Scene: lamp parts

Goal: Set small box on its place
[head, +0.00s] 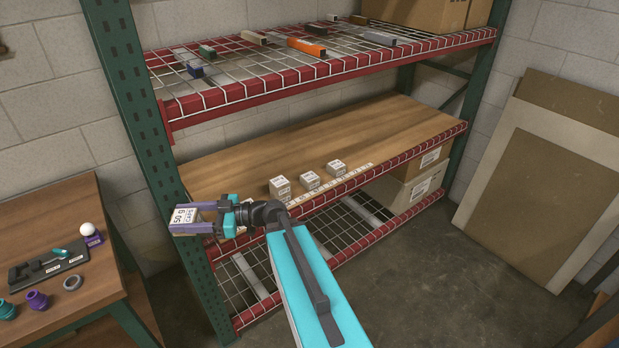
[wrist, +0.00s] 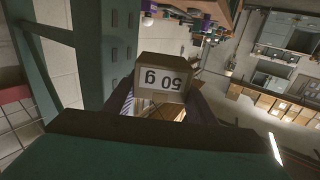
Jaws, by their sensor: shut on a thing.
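The box also shows between the fingers in the wrist view (wrist: 159,80), with "50 g" upside down. Three similar small boxes stand in a row on the wooden middle shelf: left (head: 280,186), middle (head: 309,180) and right (head: 336,168). A white marked strip (head: 335,183) runs along the shelf's front, beside them.
The green rack post (head: 148,150) is close to the held box. The upper wire shelf (head: 260,80) carries several small blocks. Wooden shelf space behind the boxes is clear. A wooden table (head: 40,215) with lamp parts stands at left.

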